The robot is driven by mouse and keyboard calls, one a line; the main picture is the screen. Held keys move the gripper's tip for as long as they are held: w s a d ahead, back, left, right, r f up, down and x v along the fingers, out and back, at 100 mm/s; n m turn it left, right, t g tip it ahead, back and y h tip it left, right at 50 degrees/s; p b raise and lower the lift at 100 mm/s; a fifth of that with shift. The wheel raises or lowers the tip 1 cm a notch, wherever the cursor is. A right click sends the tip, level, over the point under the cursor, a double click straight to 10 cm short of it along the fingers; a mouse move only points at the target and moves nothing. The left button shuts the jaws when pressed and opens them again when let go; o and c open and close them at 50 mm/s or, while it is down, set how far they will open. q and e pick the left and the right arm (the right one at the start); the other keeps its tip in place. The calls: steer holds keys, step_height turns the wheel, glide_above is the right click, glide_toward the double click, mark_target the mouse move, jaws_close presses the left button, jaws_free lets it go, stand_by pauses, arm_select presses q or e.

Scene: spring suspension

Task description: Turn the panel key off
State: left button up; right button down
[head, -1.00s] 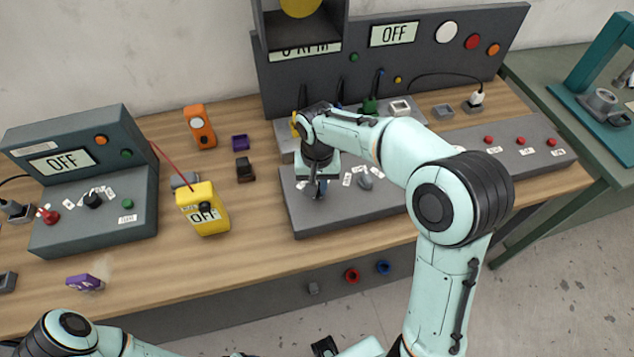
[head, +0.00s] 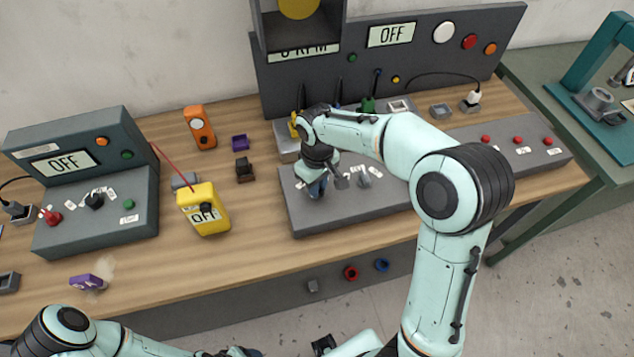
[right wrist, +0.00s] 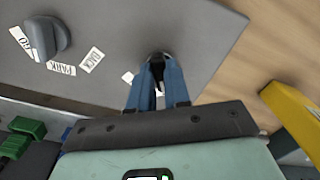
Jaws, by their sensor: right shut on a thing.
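The grey control panel base (head: 310,215) stands on the bench, in front of a tall dark back panel reading OFF. My right gripper (head: 316,188) is down over its left part. In the right wrist view my right gripper's blue fingers (right wrist: 157,75) are shut on a small dark thing at the panel face, most likely the panel key (right wrist: 157,57). The fingers hide most of it, so its angle cannot be told. A grey selector knob (right wrist: 52,37) with white labels such as PARK and BACK sits beside it. My left gripper is out of view.
A yellow meter (head: 203,210) reading OFF stands left of the panel base, apart from my gripper. A smaller console (head: 95,220), also reading OFF, stands further left. Red buttons (head: 486,140) line the panel's right part.

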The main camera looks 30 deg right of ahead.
steer(key=shift+n, duration=0.3)
steer(key=c, duration=1.1)
jaws_free()
steer(key=shift+r, duration=0.15)
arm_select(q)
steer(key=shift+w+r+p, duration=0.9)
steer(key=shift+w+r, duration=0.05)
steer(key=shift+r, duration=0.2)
arm_select(e)
step_height(320, 180, up, 13)
steer(key=shift+r, duration=0.1)
